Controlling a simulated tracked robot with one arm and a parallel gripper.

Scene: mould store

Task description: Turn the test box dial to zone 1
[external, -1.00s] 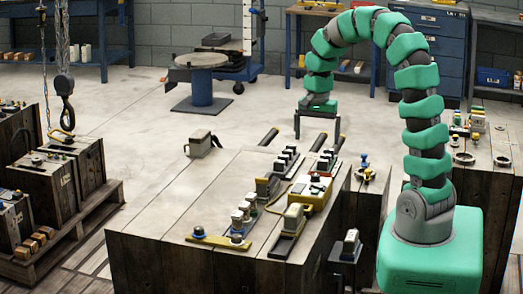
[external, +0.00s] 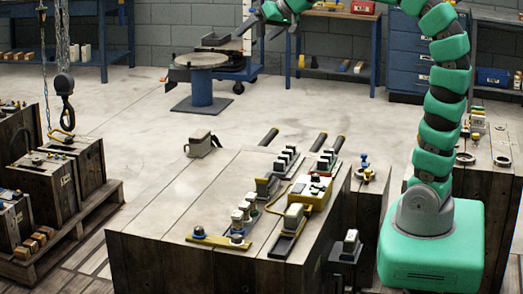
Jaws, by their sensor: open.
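The yellow test box (external: 318,197) sits on the wooden block top, right of centre. Small white, green and dark parts show on its top face; the dial and its setting are too small to read. My gripper (external: 245,28) is high at the top of the view, well above and left of the test box and apart from it. It is open and holds nothing that I can see. Part of my arm runs out of the frame at the top.
A yellow bar with knobs (external: 218,241) and several dark clamps stand close around the test box on the block top (external: 165,222). A hanging hook (external: 65,85) and a pallet of crates are at left.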

